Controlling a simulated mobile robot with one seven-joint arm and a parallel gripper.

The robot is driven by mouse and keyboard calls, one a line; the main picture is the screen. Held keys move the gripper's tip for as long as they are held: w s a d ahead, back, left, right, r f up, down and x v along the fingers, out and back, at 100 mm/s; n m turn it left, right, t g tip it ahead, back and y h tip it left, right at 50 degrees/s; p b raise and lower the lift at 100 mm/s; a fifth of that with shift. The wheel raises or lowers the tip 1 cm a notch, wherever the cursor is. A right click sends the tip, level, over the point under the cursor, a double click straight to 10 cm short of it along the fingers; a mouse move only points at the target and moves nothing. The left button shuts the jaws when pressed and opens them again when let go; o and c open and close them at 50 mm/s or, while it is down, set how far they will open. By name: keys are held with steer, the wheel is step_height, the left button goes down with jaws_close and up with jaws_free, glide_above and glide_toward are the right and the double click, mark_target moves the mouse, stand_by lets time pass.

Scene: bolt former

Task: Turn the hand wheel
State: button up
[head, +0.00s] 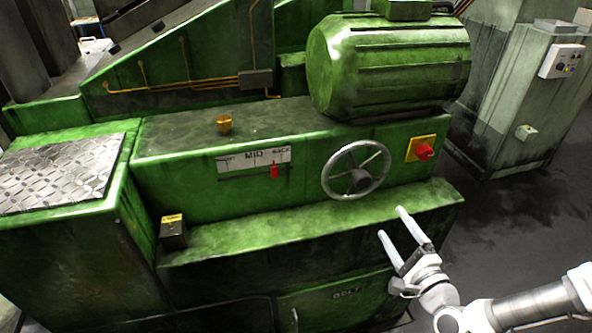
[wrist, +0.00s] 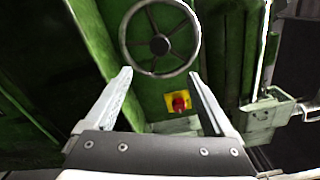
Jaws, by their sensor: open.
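The hand wheel (head: 356,170) is a grey metal ring with spokes and a dark hub on the front of the green machine. In the wrist view the hand wheel (wrist: 160,40) shows at the top centre, beyond my fingertips. My gripper (head: 392,222) is open and empty, below and to the right of the wheel in the head view, and apart from it. In the wrist view the two fingers of my gripper (wrist: 160,75) are spread wide, with the lower rim of the wheel beyond the gap between them.
A red knob on a yellow plate (head: 423,151) is right of the wheel. A scale with a red pointer (head: 274,171) is to its left. A green motor (head: 390,62) sits above. A green ledge (head: 310,235) juts out below the wheel. A grey cabinet (head: 520,100) stands at the right.

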step_height(320, 180, down, 6)
steer(key=w+n+g+b, duration=0.1)
steer(key=n+g+b, duration=0.1)
steer(key=n+b, duration=0.7)
steer(key=n+t+b, duration=0.2)
steer(key=n+b, duration=1.3)
glide_toward(359, 175)
steer(key=b+x, duration=0.1)
steer(key=x, duration=0.3)
steer(key=f+x, duration=0.1)
steer(key=x, duration=0.3)
steer(key=d+f+b+x, duration=0.1)
steer(key=x, duration=0.3)
steer(key=shift+w+b, duration=0.3)
steer(key=shift+c, duration=0.3)
jaws_close()
steer(key=shift+f, duration=0.1)
